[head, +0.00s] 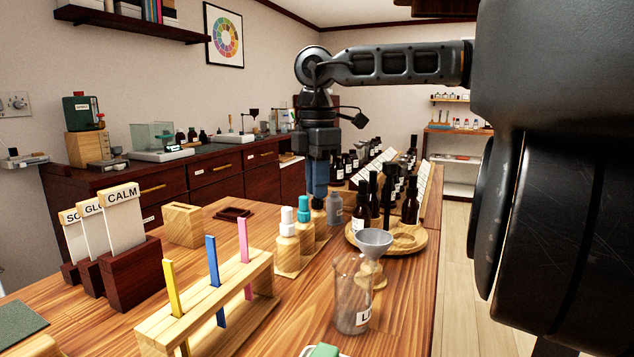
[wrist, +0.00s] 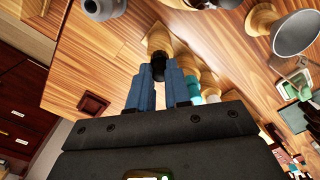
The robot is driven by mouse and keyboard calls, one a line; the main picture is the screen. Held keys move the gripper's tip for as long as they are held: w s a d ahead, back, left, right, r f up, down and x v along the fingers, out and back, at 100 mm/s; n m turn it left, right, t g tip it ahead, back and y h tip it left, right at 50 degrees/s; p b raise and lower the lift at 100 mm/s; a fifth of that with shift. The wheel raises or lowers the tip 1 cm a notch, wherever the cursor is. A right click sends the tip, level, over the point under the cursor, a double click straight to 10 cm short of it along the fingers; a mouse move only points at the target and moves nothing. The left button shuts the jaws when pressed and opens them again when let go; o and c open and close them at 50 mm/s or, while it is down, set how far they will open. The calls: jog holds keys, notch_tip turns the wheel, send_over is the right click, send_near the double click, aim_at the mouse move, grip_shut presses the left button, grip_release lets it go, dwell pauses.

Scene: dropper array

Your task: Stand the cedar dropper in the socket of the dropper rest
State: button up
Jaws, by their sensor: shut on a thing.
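My gripper (head: 318,190) points down over the far end of the dropper row. In the wrist view its two blue fingers (wrist: 161,75) are shut on a small black-topped dropper (wrist: 159,57), mostly hidden between them. I take this as the cedar dropper, though no label shows. Just beyond the fingertips is a pale wooden socket piece (wrist: 158,37) of the dropper rest (head: 288,262). The black part appears right at its mouth; I cannot tell whether it is seated. A teal-topped dropper (head: 303,209) and a white-topped dropper (head: 287,220) stand upright in the same row.
A grey bottle (head: 335,208) stands close right of my gripper. Dark bottles (head: 361,205) stand on a round wooden tray (head: 415,240). A funnel (head: 374,242) and glass beaker (head: 352,300) are nearer. A rack of coloured strips (head: 215,300) is front left.

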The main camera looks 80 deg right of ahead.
jog(key=o, duration=0.7)
